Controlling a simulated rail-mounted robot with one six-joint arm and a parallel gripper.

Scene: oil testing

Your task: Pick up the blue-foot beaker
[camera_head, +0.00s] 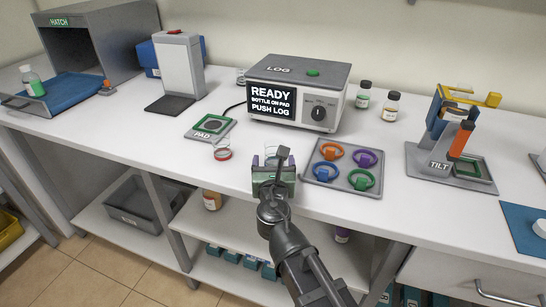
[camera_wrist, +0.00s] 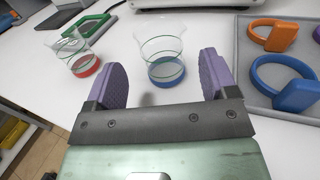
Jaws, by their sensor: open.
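The blue-foot beaker (camera_wrist: 162,62) is clear glass with a blue base and stands upright on the white counter. In the wrist view it stands ahead of and between the two purple finger pads of my gripper (camera_wrist: 162,82), apart from both. My gripper is open and empty. In the head view my gripper (camera_head: 272,160) hides most of this beaker (camera_head: 271,150). A similar beaker with a red foot (camera_wrist: 80,57) stands to its left; it also shows in the head view (camera_head: 222,152).
A grey tray (camera_head: 310,176) with several coloured rings lies just right of the gripper. The LOG box (camera_head: 297,68) stands behind, and the PAD plate (camera_head: 210,128) is at back left. The TILT stand (camera_head: 438,163) is farther right. The counter's front edge runs below my gripper.

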